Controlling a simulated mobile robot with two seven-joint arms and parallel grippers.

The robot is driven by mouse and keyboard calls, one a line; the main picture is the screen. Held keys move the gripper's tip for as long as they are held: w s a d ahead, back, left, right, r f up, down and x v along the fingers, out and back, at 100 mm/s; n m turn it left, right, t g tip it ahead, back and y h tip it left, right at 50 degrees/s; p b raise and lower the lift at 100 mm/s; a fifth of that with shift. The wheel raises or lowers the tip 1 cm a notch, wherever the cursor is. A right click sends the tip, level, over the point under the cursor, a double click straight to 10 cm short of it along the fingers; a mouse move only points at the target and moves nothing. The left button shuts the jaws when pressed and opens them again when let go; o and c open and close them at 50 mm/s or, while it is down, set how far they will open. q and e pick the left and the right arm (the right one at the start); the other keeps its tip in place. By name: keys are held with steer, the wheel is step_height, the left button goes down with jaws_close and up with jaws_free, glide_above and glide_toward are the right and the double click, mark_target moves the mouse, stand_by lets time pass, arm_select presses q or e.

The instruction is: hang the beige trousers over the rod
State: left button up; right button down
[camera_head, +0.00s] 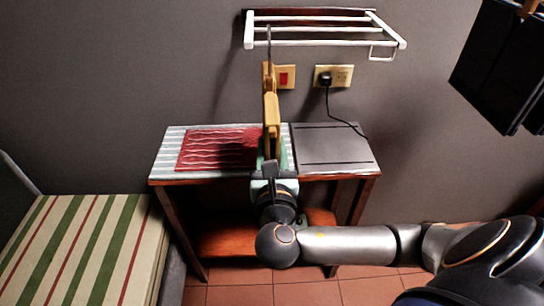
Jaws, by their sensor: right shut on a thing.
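The beige trousers (270,112) show as a narrow, nearly edge-on tan strip in the middle of the head view, upright in front of the wall. A thin grey piece, which looks like a hook, rises from their top and overlaps the white wall rack (320,29) in the picture; I cannot tell whether it touches the rack. The rack has several white bars. My right gripper (270,168) is shut at the lower end of the trousers, above the bench. Its fingertips are partly hidden. My left gripper is out of view.
A low wooden bench (338,174) stands below, with a red patterned cloth (220,149) and a dark panel (333,146) on top. A plugged-in cord (344,120) hangs from the wall. Dark garments (503,70) hang at upper right. A striped bed (75,250) stands at lower left.

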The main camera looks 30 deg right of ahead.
steer(key=w+d+f+b, duration=0.3)
steer(key=w+b, duration=0.1)
steer(key=w, duration=0.1)
steer(key=shift+f, duration=0.3)
stand_by(0.6)
steer(key=shift+s, duration=0.1)
